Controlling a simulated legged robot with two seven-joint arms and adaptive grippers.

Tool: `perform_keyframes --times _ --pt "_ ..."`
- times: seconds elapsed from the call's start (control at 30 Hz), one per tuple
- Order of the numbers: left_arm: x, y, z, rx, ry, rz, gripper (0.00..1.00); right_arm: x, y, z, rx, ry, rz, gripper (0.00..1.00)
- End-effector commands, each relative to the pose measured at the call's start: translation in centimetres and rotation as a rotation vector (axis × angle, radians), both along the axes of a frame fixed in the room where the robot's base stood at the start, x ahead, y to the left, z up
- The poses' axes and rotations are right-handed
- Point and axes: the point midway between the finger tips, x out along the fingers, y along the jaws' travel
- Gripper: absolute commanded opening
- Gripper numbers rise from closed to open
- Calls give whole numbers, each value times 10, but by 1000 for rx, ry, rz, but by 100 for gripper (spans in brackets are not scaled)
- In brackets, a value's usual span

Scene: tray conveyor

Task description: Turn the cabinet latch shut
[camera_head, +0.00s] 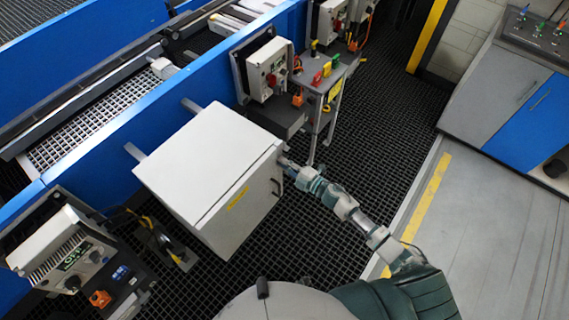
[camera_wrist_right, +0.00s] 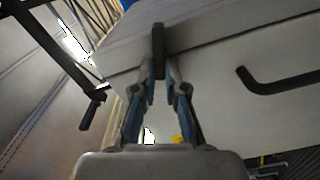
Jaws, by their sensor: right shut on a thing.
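The white cabinet (camera_head: 205,165) stands beside the blue conveyor frame, with its door side facing right. A black handle (camera_head: 275,187) is on that side; it also shows as a dark bent bar in the right wrist view (camera_wrist_right: 280,82). My right gripper (camera_head: 287,164) is at the cabinet's upper right edge. In the right wrist view my right gripper (camera_wrist_right: 160,68) has its fingers shut on a small upright black piece, the latch (camera_wrist_right: 158,40), at the cabinet's edge. The fingers hide part of the latch. My left gripper is in neither view.
A grey stand (camera_head: 326,90) with coloured parts is just beyond my right gripper. Control boxes (camera_head: 268,68) line the blue conveyor (camera_head: 110,130). Dark grated floor (camera_head: 375,150) is open to the right, up to a yellow line (camera_head: 428,195).

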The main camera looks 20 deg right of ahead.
Motion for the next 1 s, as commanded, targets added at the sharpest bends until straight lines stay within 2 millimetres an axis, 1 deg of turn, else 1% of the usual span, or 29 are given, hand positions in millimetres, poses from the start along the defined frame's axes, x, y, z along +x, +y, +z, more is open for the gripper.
perform_keyframes --times 0.03,0.4,0.63,1.0 --pt "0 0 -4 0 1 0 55 -1 0 -5 -31 -19 1 0" --pt "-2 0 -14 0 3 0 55 -2 1 -10 -213 -158 2 0" --pt "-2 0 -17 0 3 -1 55 -3 1 -12 -262 -193 2 0" --pt "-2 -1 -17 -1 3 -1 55 -3 1 -14 -275 -200 3 0"
